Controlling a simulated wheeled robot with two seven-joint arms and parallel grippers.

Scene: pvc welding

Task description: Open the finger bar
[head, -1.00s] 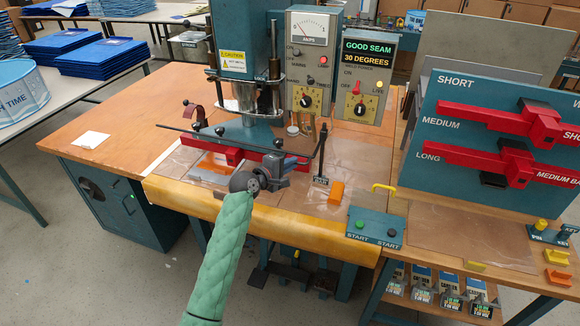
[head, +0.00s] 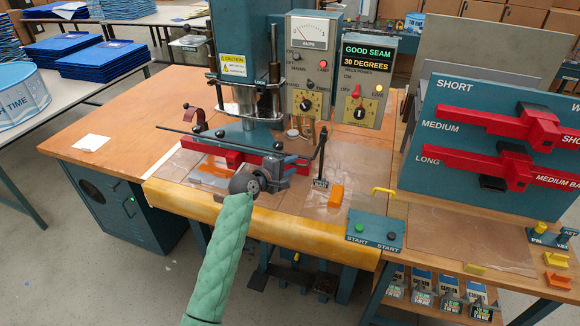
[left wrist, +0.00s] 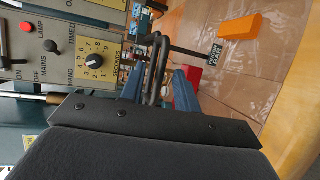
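The finger bar (head: 231,140) is a thin dark rod running across the front of the teal welding press, above the red bar. A dark upright (head: 322,152) with a small black label, too small to read surely, stands near its right end. My left gripper (head: 298,163) is in front of the press, close to the right part of the rod. In the left wrist view, the blue fingers of my left gripper (left wrist: 158,88) stand apart, with dark looped metal between or just beyond them; I cannot tell whether they touch it. My right gripper is not in view.
The control boxes (head: 311,65) rise behind the gripper. An orange block (head: 336,196) lies on the clear sheet to the right. The start-button box (head: 375,231) is at the front right. A rack of red bars (head: 500,150) stands farther right.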

